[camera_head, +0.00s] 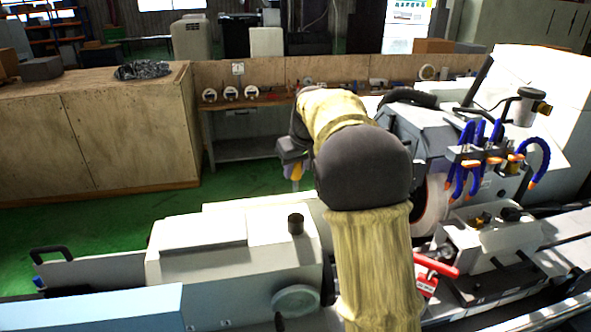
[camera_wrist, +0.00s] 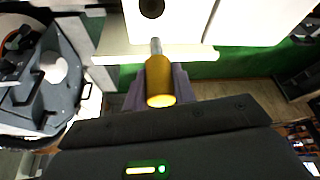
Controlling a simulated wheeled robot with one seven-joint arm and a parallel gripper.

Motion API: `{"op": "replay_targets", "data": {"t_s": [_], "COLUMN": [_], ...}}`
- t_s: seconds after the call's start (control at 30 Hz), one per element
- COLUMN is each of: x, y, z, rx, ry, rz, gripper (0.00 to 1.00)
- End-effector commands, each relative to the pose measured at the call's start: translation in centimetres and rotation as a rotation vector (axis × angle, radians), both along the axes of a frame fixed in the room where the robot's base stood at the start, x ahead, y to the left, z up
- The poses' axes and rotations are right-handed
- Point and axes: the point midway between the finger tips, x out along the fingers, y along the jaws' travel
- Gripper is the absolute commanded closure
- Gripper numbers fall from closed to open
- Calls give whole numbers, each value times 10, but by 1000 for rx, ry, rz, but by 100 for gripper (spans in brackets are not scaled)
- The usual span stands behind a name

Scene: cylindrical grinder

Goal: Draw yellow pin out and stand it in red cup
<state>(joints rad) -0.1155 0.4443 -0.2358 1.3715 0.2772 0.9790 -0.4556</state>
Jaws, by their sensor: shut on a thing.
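The yellow pin (camera_wrist: 160,88) is between my gripper's (camera_wrist: 160,82) fingers in the wrist view. Its yellow head faces the camera and its grey shank points away, toward a white machine edge. The shank's tip shows and nothing visibly surrounds it. In the head view my gripper (camera_head: 294,160) is beyond my arm's bend, and a bit of the yellow pin (camera_head: 296,173) shows below it, above the white housing in the picture. My gripper is shut on the pin. I cannot make out a red cup in either view.
A black round fitting (camera_head: 295,224) stands on the white machine housing (camera_head: 235,272). A red-handled part (camera_head: 436,265) and blue coolant hoses (camera_head: 475,165) are at right. A wooden bench (camera_head: 260,98) with small items stands behind. Green floor (camera_head: 240,180) lies open at left.

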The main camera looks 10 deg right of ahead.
Motion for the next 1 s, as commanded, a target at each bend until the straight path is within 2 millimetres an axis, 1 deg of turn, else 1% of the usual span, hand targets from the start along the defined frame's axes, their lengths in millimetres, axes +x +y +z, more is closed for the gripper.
{"op": "replay_targets", "data": {"t_s": [0.1,0.8,1.0], "x": [0,0,0], "y": [0,0,0], "z": [7,34,36], "rx": [1,0,0], "ry": [-2,-3,-2], "rz": [0,0,0], "gripper": [100,100,100]}}
